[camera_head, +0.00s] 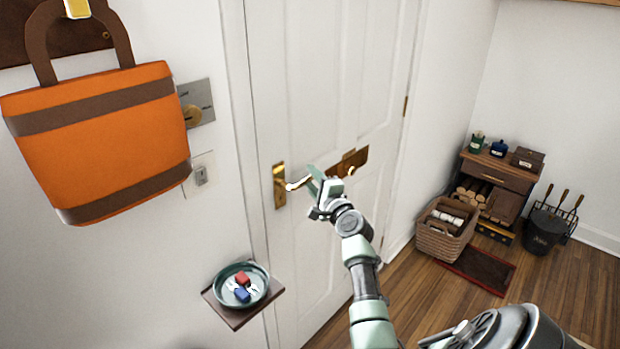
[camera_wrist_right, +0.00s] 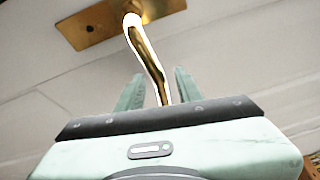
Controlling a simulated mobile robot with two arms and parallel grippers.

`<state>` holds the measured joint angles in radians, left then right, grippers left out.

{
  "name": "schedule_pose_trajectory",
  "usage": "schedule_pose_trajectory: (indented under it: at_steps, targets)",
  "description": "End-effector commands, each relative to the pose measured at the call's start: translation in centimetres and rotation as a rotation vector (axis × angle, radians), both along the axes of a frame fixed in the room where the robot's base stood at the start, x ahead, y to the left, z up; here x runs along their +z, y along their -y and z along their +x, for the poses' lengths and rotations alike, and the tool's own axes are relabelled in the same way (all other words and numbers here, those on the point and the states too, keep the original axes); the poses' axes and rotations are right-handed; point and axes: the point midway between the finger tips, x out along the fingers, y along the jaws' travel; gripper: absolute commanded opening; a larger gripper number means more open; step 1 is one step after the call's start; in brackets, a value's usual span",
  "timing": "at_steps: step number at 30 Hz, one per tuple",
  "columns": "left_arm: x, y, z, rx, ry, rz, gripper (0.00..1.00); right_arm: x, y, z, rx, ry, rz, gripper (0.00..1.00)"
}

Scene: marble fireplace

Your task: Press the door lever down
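The brass door lever (camera_head: 298,184) sticks out to the right from its upright brass plate (camera_head: 280,186) on the white panelled door (camera_head: 325,80). In the head view it looks roughly level. My right gripper (camera_head: 317,184) is at the lever's free end. In the right wrist view, the lever (camera_wrist_right: 148,55) runs down between the two pale green fingers of the gripper (camera_wrist_right: 159,75). The fingers stand apart, with a gap on each side of the lever. The gripper's palm hides the lever's lower end. My left gripper is out of view.
An orange bag (camera_head: 100,140) hangs on the left wall. A small shelf (camera_head: 235,318) with a dish (camera_head: 229,302) juts out below the lever. A basket (camera_head: 440,242) and a wooden cabinet (camera_head: 510,176) stand at the right. Wooden floor (camera_head: 420,290) lies between.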

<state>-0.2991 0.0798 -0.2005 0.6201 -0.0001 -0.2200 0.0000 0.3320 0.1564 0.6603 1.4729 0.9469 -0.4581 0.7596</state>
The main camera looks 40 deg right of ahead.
Motion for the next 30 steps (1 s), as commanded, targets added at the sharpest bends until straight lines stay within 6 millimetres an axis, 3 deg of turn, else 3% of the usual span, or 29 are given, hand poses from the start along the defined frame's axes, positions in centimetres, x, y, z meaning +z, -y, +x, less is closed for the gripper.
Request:
schedule_pose_trajectory:
  at_steps: [10,14,30]
  targets:
    - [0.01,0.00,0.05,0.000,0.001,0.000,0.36,-0.03,0.15,0.56,0.000,-0.001,-0.001,0.36]
    - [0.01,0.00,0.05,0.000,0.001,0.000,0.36,-0.04,0.14,0.54,0.000,-0.001,-0.001,0.00]
    - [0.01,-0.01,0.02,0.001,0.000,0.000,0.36,-0.07,0.10,0.54,0.001,-0.002,0.000,0.00]
